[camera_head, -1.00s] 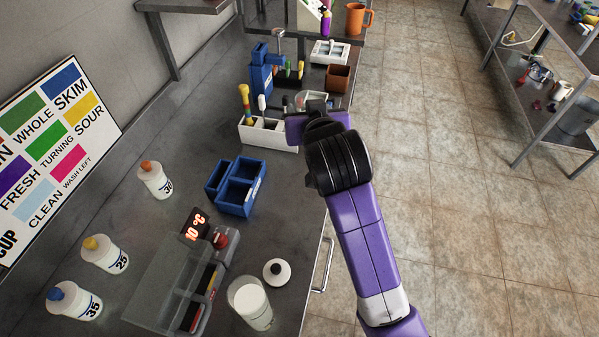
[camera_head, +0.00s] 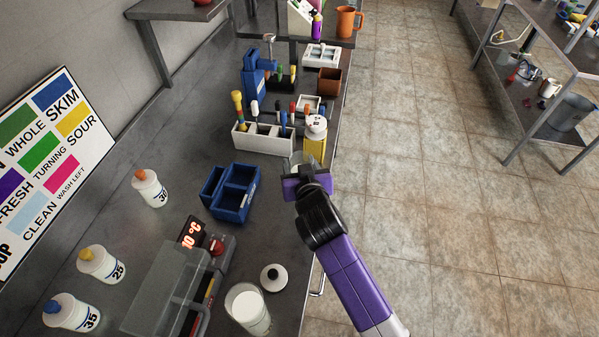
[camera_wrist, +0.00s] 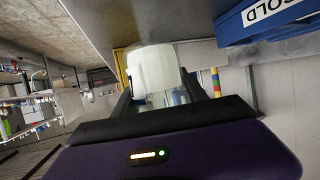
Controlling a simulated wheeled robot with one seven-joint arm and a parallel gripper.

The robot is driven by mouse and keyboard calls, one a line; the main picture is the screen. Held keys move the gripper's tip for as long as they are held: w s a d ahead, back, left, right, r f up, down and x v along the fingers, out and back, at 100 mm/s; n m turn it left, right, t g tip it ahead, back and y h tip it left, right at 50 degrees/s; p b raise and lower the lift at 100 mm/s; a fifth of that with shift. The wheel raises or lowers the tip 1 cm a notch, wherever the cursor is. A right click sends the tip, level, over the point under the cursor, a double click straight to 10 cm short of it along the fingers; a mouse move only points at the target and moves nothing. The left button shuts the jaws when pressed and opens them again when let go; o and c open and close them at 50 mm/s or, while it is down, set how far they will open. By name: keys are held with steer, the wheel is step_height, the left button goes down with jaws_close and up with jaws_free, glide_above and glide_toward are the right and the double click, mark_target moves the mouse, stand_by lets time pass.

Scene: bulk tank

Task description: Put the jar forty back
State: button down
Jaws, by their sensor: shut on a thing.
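My gripper (camera_head: 297,168) is above the right edge of the counter, shut on a whitish, partly see-through jar (camera_wrist: 152,68) that shows between its fingers in the wrist view. In the head view, only a little of this jar (camera_head: 296,159) shows past the gripper. No number can be read on it, so I cannot confirm it is jar forty. Three white jars stand along the wall at left: jar 30 (camera_head: 149,190) with an orange cap, jar 25 (camera_head: 102,266) with a yellow cap, and jar 35 (camera_head: 72,315) with a blue cap.
A blue divided bin (camera_head: 232,193) stands left of my gripper. A white tool caddy (camera_head: 262,139) and a yellow, white-topped item (camera_head: 315,138) stand beyond. A temperature unit (camera_head: 192,233), clear-lidded box (camera_head: 163,290), white-filled jar (camera_head: 248,308) and loose lid (camera_head: 273,278) are nearer.

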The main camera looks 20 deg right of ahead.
steer(key=shift+f, duration=1.75)
steer(key=shift+f, duration=0.15)
steer(key=c, duration=0.6)
jaws_free()
steer(key=shift+s+r, duration=0.15)
steer(key=shift+r, duration=0.05)
steer(key=b+v, duration=0.1)
steer(key=v, duration=1)
steer(key=shift+s+a+r, duration=0.15)
steer(key=shift+s, duration=0.2)
